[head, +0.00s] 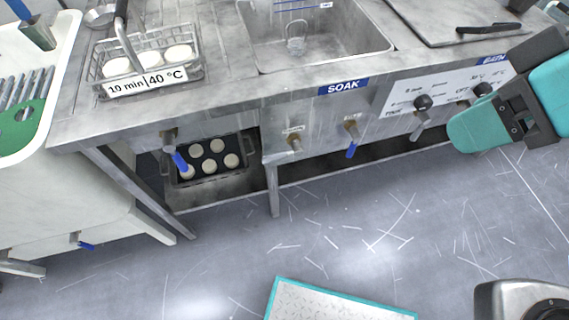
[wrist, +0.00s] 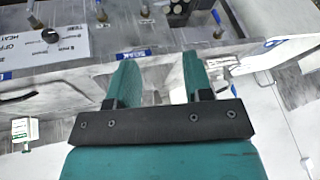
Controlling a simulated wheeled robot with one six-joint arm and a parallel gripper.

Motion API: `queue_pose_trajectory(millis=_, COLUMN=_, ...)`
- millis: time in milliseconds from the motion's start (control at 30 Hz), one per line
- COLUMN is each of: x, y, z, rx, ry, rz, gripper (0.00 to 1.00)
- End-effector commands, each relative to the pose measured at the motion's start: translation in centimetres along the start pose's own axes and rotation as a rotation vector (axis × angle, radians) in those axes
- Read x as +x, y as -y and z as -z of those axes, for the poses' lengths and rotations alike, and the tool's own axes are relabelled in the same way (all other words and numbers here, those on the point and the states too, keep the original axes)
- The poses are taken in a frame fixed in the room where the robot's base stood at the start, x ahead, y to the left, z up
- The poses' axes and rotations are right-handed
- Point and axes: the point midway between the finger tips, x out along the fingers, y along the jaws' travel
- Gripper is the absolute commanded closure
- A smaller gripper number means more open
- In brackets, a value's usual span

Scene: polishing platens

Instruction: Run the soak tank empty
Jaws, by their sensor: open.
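The soak tank (head: 345,32) is a grey metal basin sunk in the bench, with a blue SOAK label (head: 343,86) on its front edge. I cannot tell how much liquid it holds. Below the label a blue-handled valve (head: 352,138) sticks out, its handle hanging down. A brass-coloured tap with a pale handle (head: 294,142) is to its left. My gripper (wrist: 160,75) is open, with nothing visible between its teal fingers. The wrist view shows the SOAK label (wrist: 135,55) beyond the fingers. The gripper is apart from the valves.
A wire basket (head: 150,65) with white discs and a "10 min 40 °C" tag stands left. Another blue-handled valve (head: 176,152) hangs below it, near a dark tray of discs (head: 210,160). Dark knobs (head: 423,103) are on the right panel. The floor (head: 350,220) in front is mostly clear.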

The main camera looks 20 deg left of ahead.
Motion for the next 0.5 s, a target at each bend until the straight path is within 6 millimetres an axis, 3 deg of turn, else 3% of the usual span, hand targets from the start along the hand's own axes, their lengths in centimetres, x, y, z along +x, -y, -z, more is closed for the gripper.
queue_pose_trajectory(millis=33, x=4.5, y=-0.7, z=-1.1, rx=-0.073, ry=-0.034, rz=-0.011, gripper=0.54)
queue_pose_trajectory(millis=500, x=22.1, y=-2.8, z=-1.7, rx=-0.776, ry=-0.363, rz=-0.231, gripper=0.54)
